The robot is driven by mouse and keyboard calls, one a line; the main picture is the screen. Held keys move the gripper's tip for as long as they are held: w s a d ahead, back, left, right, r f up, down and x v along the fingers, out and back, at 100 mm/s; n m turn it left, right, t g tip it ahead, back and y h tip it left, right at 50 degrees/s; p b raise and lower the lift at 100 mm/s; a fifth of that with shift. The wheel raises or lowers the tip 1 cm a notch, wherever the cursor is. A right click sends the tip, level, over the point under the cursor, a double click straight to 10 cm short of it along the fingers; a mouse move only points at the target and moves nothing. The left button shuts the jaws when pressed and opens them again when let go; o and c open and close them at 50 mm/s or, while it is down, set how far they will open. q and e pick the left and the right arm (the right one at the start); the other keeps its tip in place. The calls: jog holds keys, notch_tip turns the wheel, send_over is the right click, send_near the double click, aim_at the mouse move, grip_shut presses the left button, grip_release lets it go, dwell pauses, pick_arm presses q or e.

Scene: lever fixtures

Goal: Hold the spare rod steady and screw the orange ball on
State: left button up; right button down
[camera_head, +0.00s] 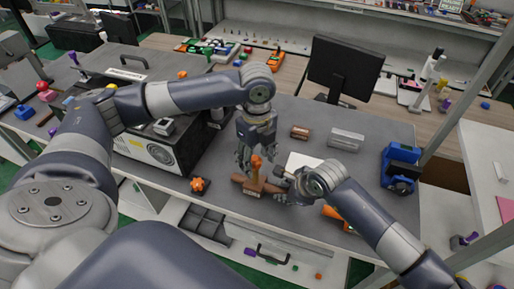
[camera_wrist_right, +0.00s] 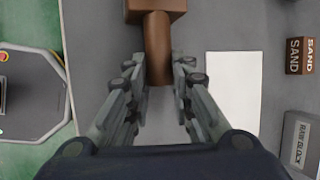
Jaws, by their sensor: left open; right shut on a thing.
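A brown rod (camera_wrist_right: 158,48) sticks out of a brown block (camera_wrist_right: 155,10) in the right wrist view. My right gripper (camera_wrist_right: 160,80) is shut on this rod, with one finger on each side. In the head view my right gripper (camera_head: 283,178) is at the right end of the brown piece (camera_head: 248,186) on the table.
A black box-shaped device (camera_head: 160,150) stands to the left, with an orange knobby piece (camera_head: 199,185) near the table's front edge. A white sheet (camera_head: 302,162), a grey box (camera_head: 346,139) and a brown box (camera_head: 300,132) lie to the right. A monitor (camera_head: 342,70) stands behind.

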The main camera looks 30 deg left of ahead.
pick_arm(q)
jog(key=shift+f, duration=0.25)
jog(key=c, duration=1.1)
jog(key=m, duration=0.4)
jog(key=shift+s+a, duration=0.1)
jog(key=shift+s, duration=0.05)
jog(key=shift+c, duration=0.2)
jog(key=m, duration=0.5)
jog(key=shift+s+a, duration=0.1)
jog(key=shift+a, duration=0.05)
jog(key=m, duration=0.7)
jog(key=shift+a, duration=0.25)
jog(key=m, duration=0.5)
jog(key=shift+a, duration=0.2)
jog(key=shift+w+d+r+m, duration=0.1)
jog(key=shift+w+d+m, duration=0.1)
jog(key=shift+m, duration=0.4)
